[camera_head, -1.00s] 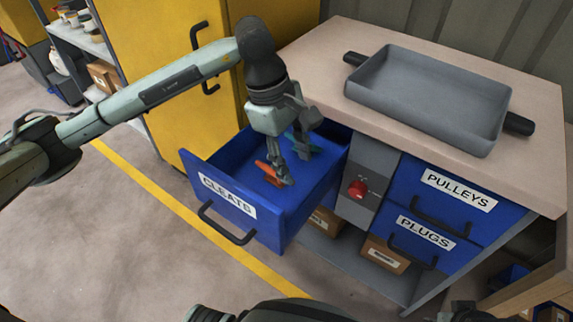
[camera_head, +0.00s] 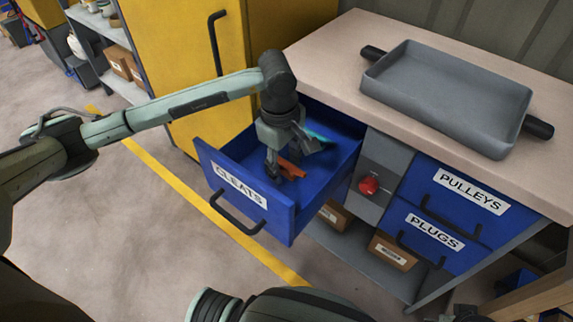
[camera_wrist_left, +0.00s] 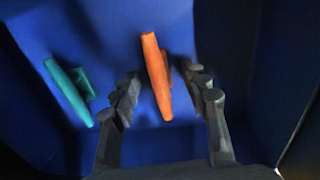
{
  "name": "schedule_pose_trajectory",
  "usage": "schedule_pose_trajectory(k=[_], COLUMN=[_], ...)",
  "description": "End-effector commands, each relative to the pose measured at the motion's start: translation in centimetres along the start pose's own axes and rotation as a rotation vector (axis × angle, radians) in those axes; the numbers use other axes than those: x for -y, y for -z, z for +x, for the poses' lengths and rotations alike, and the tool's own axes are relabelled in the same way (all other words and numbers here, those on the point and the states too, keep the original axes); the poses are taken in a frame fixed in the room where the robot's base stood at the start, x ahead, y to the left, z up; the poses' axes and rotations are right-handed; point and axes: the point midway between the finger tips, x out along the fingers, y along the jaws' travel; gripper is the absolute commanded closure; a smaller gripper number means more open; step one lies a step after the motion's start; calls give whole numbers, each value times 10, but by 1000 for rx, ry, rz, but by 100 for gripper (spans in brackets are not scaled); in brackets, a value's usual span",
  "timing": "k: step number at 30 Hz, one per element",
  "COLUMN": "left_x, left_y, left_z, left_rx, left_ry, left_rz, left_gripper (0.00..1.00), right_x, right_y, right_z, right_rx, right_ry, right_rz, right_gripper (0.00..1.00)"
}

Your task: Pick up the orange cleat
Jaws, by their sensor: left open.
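The orange cleat (camera_head: 292,169) lies in the pulled-out blue drawer labelled CLEATS (camera_head: 240,190). My left gripper (camera_head: 284,173) reaches down into this drawer with its fingers at the orange cleat, which they partly hide in the head view. In the left wrist view the left gripper (camera_wrist_left: 166,88) is open. The orange cleat (camera_wrist_left: 155,72) stands out between its two fingers, with gaps on both sides. I cannot tell how far above or below the cleat the fingertips are. A teal cleat (camera_head: 319,134) lies deeper in the drawer; in the left wrist view it (camera_wrist_left: 69,91) is left of the fingers.
The drawer walls surround the gripper closely. A grey tray (camera_head: 440,105) with dark handles stands on the worktop (camera_head: 330,50) to the right. Shut PULLEYS (camera_head: 470,190) and PLUGS (camera_head: 432,232) drawers are below it. A yellow cabinet (camera_head: 185,60) stands behind my left arm.

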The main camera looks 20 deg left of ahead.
Motion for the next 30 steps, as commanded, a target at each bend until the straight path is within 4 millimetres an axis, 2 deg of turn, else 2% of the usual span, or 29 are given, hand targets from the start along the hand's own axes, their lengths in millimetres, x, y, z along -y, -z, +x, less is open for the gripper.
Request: schedule_pose_trajectory(k=[2, 12, 23, 26, 30], left_x=[0, 0, -1, -3, -5], left_y=[0, -1, 0, -1, 0], left_z=[0, 0, -4, -16, -44], left_rx=[1, 1, 1, 2, 0], left_ry=[0, 0, -2, -4, -6], left_rz=[0, 0, 0, 0, 2], left_gripper=[56, 99, 100, 100, 100], right_x=[0, 0, 0, 0, 0], right_y=[0, 0, 0, 0, 1], right_z=[0, 0, 0, 0, -1], right_rx=[0, 0, 0, 0, -2], right_ry=[0, 0, 0, 0, 0], right_rz=[0, 0, 0, 0, 0], right_gripper=[60, 60, 60, 60, 60])
